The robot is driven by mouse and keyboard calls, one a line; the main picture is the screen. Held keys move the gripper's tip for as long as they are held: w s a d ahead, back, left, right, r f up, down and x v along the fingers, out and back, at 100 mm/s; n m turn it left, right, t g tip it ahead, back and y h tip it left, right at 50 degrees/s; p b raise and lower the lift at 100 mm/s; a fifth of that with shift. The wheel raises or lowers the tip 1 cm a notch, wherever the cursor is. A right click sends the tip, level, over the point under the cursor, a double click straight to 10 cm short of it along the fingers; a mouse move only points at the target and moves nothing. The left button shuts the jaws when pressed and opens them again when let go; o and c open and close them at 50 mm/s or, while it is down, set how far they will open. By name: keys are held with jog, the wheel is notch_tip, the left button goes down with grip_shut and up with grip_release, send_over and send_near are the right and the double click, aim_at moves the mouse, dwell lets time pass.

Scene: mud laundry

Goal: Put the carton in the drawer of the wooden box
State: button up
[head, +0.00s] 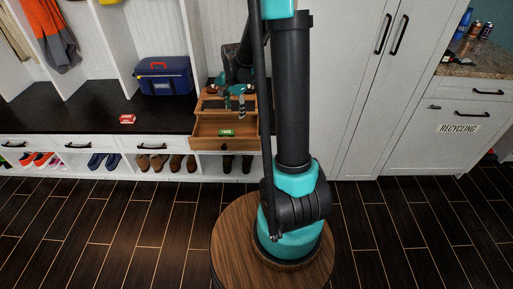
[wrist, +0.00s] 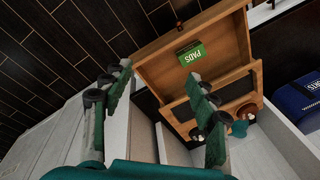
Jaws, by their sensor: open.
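The wooden box (head: 208,104) stands on the dark bench top with its drawer (head: 208,143) pulled out toward the front. A small green carton (head: 227,133) lies inside the drawer. In the wrist view the same green carton (wrist: 190,54), lettered PADS, rests on the floor of the open drawer (wrist: 226,42). My gripper (head: 234,101) is above the box, near the back of the drawer. In the wrist view my gripper (wrist: 160,74) has its two fingers spread wide with nothing between them. The carton is beyond the fingertips, apart from them.
A red carton (head: 127,119) lies on the bench (head: 60,118) to the left. A blue cooler bag (head: 164,77) stands behind it. Shoes (head: 151,162) fill the cubbies below. Tall white cabinets (head: 363,90) stand right of the box. The bench between red carton and box is clear.

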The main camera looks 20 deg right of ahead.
jog(key=s+d+n+t, duration=0.1)
jog(key=s+n, duration=1.1)
jog(key=s, duration=1.3)
jog(key=shift+d+t, duration=0.4)
jog(key=shift+t, duration=0.2)
jog(key=shift+r, duration=0.1)
jog(key=shift+c, duration=0.2)
